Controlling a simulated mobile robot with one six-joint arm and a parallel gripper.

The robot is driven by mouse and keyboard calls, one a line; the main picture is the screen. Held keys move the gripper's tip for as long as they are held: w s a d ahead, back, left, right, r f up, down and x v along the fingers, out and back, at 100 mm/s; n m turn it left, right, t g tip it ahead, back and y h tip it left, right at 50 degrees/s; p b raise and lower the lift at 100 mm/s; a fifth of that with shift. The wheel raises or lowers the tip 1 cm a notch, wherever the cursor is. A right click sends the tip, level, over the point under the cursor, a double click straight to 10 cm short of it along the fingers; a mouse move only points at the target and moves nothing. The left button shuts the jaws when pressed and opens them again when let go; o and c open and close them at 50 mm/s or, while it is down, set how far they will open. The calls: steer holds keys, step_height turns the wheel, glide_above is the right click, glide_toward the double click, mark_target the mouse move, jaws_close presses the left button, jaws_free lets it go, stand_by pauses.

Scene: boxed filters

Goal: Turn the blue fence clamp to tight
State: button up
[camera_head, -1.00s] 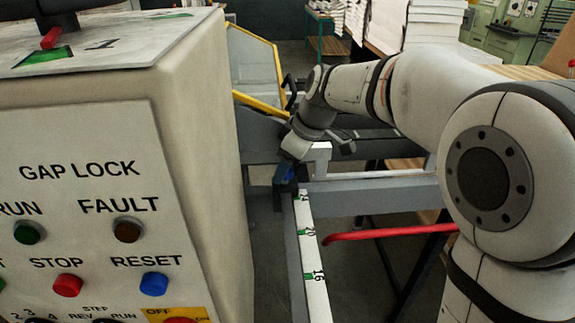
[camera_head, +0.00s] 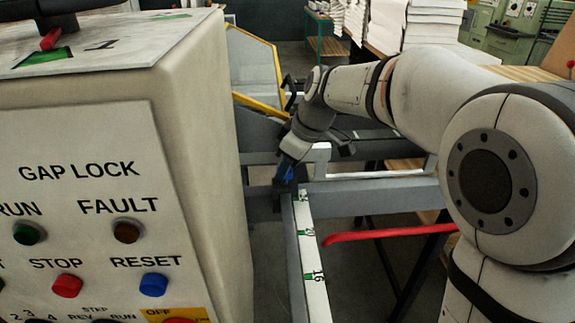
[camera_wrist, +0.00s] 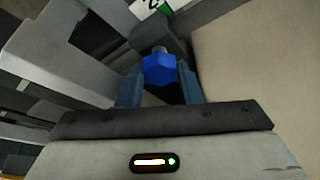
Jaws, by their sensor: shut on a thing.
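The blue fence clamp (camera_wrist: 160,70) shows in the wrist view as a blue knob with flat sides, between the two fingers of my gripper (camera_wrist: 160,88). The fingers are shut on it. In the head view, my gripper (camera_head: 287,171) points down at the far end of the scale rail. The blue there is small and dark, so I cannot tell clamp from fingers. A dark block (camera_wrist: 158,35) lies just beyond the knob in the wrist view. How tight the clamp is cannot be seen.
A large control cabinet (camera_head: 85,200) with buttons fills the left side. The scale rail (camera_head: 313,265) runs toward the front. A red bar (camera_head: 385,231) sticks out to its right. A yellow-edged guard (camera_head: 255,70) stands behind. A grey crossbeam (camera_head: 380,195) passes behind the rail.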

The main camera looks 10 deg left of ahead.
steer(key=m+t, duration=0.1)
steer(key=m, duration=0.3)
steer(key=shift+s+a+h, duration=0.1)
steer(key=shift+s+h, duration=0.05)
steer(key=shift+h, duration=0.25)
steer(key=m, duration=0.2)
steer(key=m+t+h+p, duration=0.1)
steer(key=m, duration=0.1)
steer(key=shift+s+a+t, duration=0.1)
steer(key=shift+a+t, duration=0.05)
steer(key=shift+t, duration=0.15)
steer(key=m+h, duration=0.1)
steer(key=m, duration=0.3)
steer(key=shift+a+h, duration=0.1)
steer(key=shift+h, duration=0.2)
steer(key=shift+a+m+h+b, duration=0.1)
steer(key=shift+m+h+b, duration=0.65)
steer(key=shift+m, duration=1.25)
steer(key=o, duration=1)
steer(key=shift+c, duration=0.2)
steer(key=v, duration=0.7)
steer(key=shift+s+r+p, duration=0.25)
steer(key=shift+s+p, duration=0.05)
steer(key=shift+p, duration=0.1)
